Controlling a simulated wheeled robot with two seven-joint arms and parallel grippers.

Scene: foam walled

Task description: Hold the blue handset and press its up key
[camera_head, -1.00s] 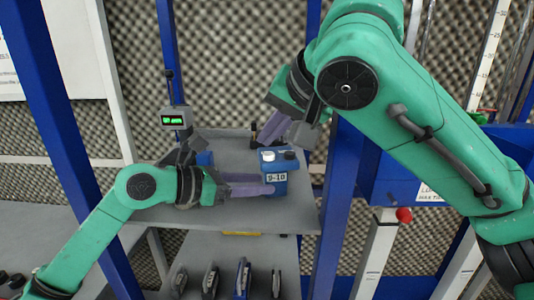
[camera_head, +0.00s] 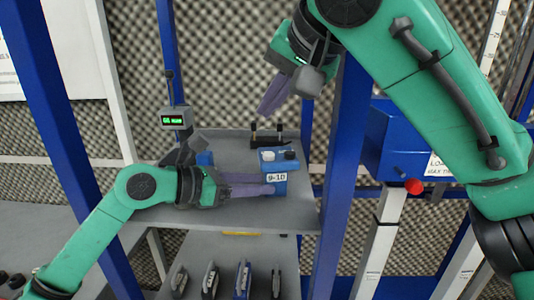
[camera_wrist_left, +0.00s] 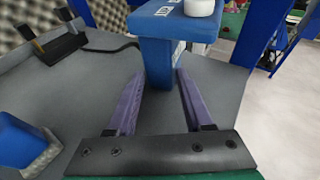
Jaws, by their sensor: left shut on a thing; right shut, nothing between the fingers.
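The blue handset (camera_head: 277,178) stands upright above the grey shelf, with a white label. A white round key (camera_head: 268,156) and a black round key (camera_head: 290,155) sit on its top; I cannot read which is up. My left gripper (camera_head: 270,184) is shut on the handset from the left. In the left wrist view the handset's blue body (camera_wrist_left: 165,50) is between the purple fingers (camera_wrist_left: 158,100), and one white key (camera_wrist_left: 199,7) shows at the top edge. My right gripper (camera_head: 268,108) is shut and empty, above and behind the handset, clear of it.
A black two-post stand (camera_head: 266,138) is on the shelf (camera_head: 225,146) behind the handset. A small green-lit display (camera_head: 173,120) stands left. A blue upright (camera_head: 338,150) rises right of the shelf. Several devices (camera_head: 242,280) stand below. A red knob (camera_head: 413,187) is at right.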

